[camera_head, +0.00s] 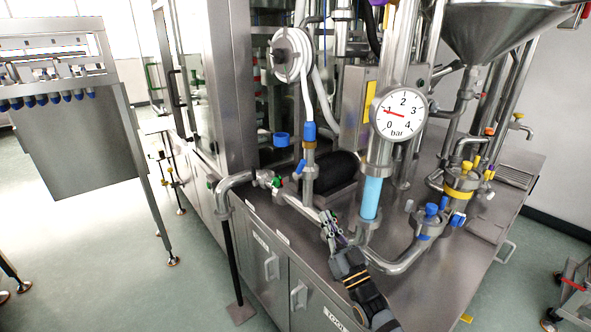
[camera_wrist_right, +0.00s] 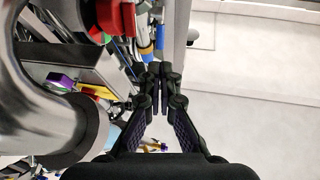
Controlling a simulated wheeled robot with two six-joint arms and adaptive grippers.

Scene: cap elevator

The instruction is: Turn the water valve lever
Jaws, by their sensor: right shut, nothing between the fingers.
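A small blue valve lever (camera_head: 300,168) sits on the upright pipe under the blue hose end. A green valve handle (camera_head: 276,182) sits on the horizontal pipe to its left. I cannot tell for certain which of them is the water valve lever. My right gripper (camera_head: 328,220) is in front of and below both, close to the pipework on the steel top. It looks apart from both levers. In the right wrist view the fingers of my right gripper (camera_wrist_right: 160,72) meet at the tips with nothing between them. My left gripper is not in view.
A pressure gauge (camera_head: 399,113) stands above the light-blue tube (camera_head: 371,198) right of my gripper. A curved steel pipe (camera_head: 410,255) with blue knobs (camera_head: 431,210) lies further right. A bent pipe (camera_head: 232,182) is at the left edge. The floor (camera_head: 120,270) at left has free room.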

